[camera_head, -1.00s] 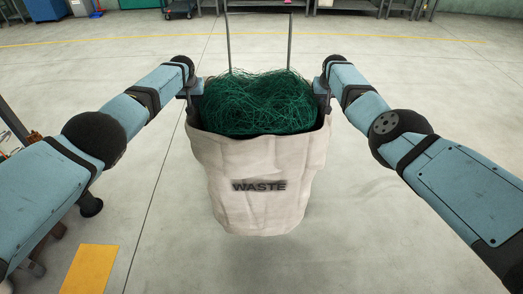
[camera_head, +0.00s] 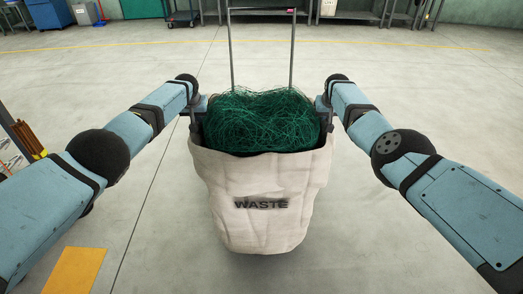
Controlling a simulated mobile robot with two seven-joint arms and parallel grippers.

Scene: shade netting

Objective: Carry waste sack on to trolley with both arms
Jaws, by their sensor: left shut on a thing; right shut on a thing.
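The waste sack (camera_head: 258,215) is a pale cloth bag marked WASTE, open at the top and full of tangled green netting (camera_head: 262,122). It hangs upright between my two arms, off the floor. My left gripper (camera_head: 199,118) is shut on the left side of the sack's rim. My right gripper (camera_head: 324,112) is shut on the right side of the rim. The fingertips are mostly hidden by the arms and the cloth. The trolley shows only as a grey upright handle (camera_head: 262,11) behind the sack; its deck is hidden by the sack.
A yellow floor patch (camera_head: 74,270) lies at lower left, and part of a rack or cart (camera_head: 25,135) stands at the left edge. A small dark cart (camera_head: 182,17), a blue cabinet (camera_head: 48,13) and shelving line the far wall.

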